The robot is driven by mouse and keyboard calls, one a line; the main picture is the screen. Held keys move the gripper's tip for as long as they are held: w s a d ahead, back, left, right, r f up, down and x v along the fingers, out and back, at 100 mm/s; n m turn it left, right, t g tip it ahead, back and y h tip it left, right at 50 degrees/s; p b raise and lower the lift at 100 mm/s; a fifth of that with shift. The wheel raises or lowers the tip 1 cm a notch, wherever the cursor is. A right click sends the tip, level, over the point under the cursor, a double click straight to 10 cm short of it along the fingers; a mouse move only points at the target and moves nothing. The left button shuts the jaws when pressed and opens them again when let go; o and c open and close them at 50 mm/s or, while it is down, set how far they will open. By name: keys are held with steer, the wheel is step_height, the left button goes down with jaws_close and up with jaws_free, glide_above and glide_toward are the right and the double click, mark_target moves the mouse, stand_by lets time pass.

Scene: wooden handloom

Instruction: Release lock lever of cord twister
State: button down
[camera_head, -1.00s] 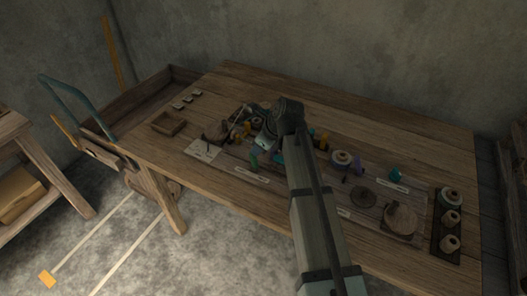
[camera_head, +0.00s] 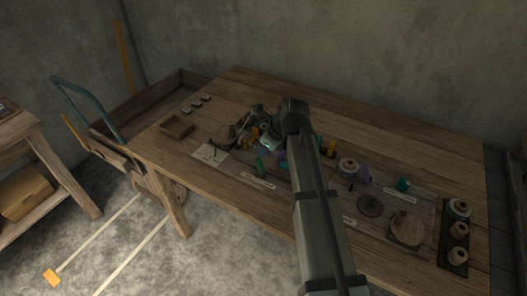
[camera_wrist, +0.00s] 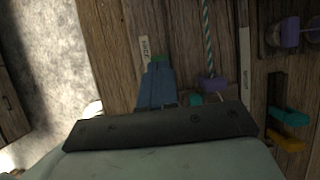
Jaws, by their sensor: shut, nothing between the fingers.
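My gripper (camera_head: 266,146) is over the cord-making board at the middle of the table in the head view. In the wrist view its blue fingers (camera_wrist: 157,88) are closed together with nothing between them. A green upright piece (camera_head: 260,165) stands near the gripper in the head view. I cannot tell which piece is the lock lever. A striped twisted cord (camera_wrist: 208,35) runs to a purple piece (camera_wrist: 212,83) right of the fingers.
The wooden table (camera_head: 225,205) has a clear front-left area. Spools stand in a dark rack (camera_head: 456,258) at the right. Teal (camera_wrist: 288,115) and yellow (camera_wrist: 285,143) pieces sit right of the fingers.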

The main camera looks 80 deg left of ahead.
steer(key=w+d+r, duration=0.6)
steer(key=r, duration=0.3)
steer(key=shift+r, duration=0.4)
stand_by(0.6)
